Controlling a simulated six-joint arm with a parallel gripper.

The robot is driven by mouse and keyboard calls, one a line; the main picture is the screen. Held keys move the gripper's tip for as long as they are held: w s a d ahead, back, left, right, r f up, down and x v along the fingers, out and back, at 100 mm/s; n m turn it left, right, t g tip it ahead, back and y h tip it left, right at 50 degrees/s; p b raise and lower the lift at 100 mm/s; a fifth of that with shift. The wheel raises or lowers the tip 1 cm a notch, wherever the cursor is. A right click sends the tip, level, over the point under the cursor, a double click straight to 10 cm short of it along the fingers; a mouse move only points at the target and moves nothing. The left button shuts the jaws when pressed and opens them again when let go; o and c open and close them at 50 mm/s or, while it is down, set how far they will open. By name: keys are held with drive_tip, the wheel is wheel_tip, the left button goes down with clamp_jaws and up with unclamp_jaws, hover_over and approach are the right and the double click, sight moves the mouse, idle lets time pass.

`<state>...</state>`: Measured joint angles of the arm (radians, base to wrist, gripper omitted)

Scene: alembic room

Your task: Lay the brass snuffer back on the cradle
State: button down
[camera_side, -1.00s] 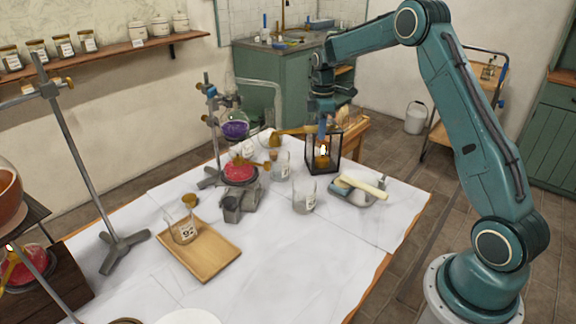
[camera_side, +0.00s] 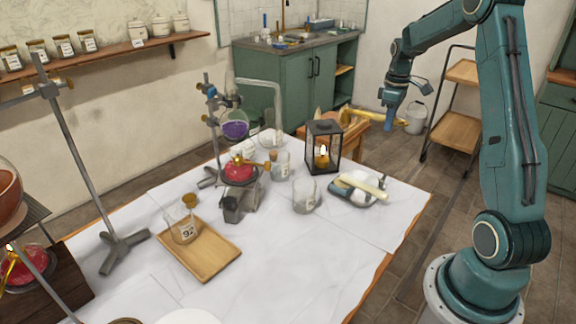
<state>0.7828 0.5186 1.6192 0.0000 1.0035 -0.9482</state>
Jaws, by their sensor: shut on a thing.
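My gripper (camera_side: 389,122) is shut on the brass snuffer (camera_side: 352,116), gripping its handle. The snuffer is held roughly level, its wider end pointing left. It is in the air or in front of the wooden stand (camera_side: 348,137) behind the table; I cannot tell how far above the stand it is. I cannot make out the cradle for certain. A black-framed lantern (camera_side: 323,134) with a lit candle (camera_side: 322,160) stands on the table, left of and below my gripper in the picture.
A retort stand with a purple flask (camera_side: 235,129) and a red flask (camera_side: 239,170) stand left. A wooden tray (camera_side: 215,262) is in front. A trolley (camera_side: 455,131) stands behind right.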

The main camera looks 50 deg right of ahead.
sight(407, 122)
drive_tip(key=s, duration=0.1)
drive_tip(key=s+d+m, duration=0.1)
drive_tip(key=s, duration=0.1)
drive_tip(key=s+d+m, duration=0.1)
drive_tip(key=shift+s, duration=0.2)
wheel_tip(407, 122, down, 12)
drive_tip(key=shift+w+a+f, duration=0.15)
drive_tip(key=shift+w, duration=0.05)
drive_tip(key=shift+f, duration=0.2)
drive_tip(key=shift+f, duration=4)
drive_tip(key=shift+f, duration=0.15)
drive_tip(key=c, duration=1.3)
unclamp_jaws()
drive_tip(key=shift+o, duration=0.2)
